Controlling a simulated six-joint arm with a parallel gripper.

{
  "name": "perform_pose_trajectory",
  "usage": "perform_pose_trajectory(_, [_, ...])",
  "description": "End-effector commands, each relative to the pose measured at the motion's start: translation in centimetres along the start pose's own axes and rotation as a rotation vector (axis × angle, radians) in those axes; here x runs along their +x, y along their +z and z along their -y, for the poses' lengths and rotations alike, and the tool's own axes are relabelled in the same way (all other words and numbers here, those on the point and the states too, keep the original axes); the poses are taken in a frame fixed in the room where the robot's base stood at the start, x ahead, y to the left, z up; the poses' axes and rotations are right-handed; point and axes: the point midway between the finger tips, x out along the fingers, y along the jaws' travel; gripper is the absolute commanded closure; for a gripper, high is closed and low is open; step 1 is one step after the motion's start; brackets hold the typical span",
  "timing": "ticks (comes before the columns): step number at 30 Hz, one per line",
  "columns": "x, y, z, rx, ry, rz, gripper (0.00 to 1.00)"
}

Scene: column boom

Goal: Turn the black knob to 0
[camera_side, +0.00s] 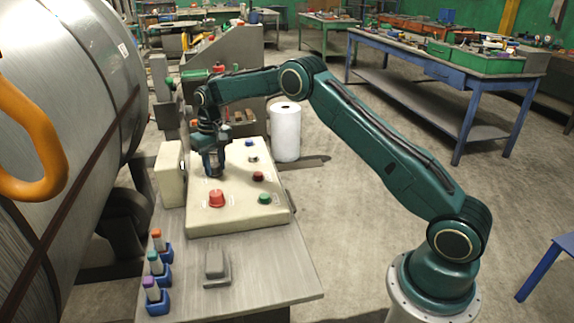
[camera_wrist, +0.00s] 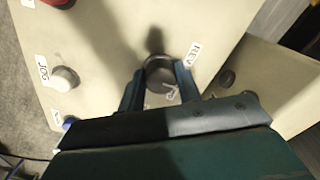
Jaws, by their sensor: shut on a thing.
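The black knob (camera_wrist: 160,64) is on a cream control panel (camera_wrist: 105,35). In the wrist view it sits between the two fingers of my gripper (camera_wrist: 158,88), which is shut on it. A "REV" label (camera_wrist: 191,56) is beside the knob, and part of another label shows just below it. Where the knob points cannot be made out. In the side view my gripper (camera_side: 213,172) reaches down onto the panel (camera_side: 232,210), and the knob is hidden behind it.
The panel also bears a red mushroom button (camera_side: 217,198), a green button (camera_side: 264,199), a dark red button (camera_side: 258,176) and a white button by a "JOG" label (camera_wrist: 65,78). Blue holders (camera_side: 157,300) stand at the table's front left. A large metal roll (camera_side: 70,120) is at left.

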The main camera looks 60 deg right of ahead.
Motion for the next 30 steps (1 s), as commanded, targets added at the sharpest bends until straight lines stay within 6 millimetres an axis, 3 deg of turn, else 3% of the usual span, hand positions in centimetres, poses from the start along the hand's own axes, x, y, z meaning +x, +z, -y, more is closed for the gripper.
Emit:
perform_pose_trajectory(12, [-0.21,-0.09,0.03,-0.014,0.0,-0.004,0.89])
perform_pose_trajectory(13, [-0.22,-0.09,0.03,-0.014,-0.001,-0.004,0.65])
perform_pose_trajectory(16, [-0.19,-0.08,0.03,-0.014,0.0,-0.003,0.45])
perform_pose_trajectory(30, [-0.58,-0.05,0.01,-0.012,0.0,-0.001,0.45])
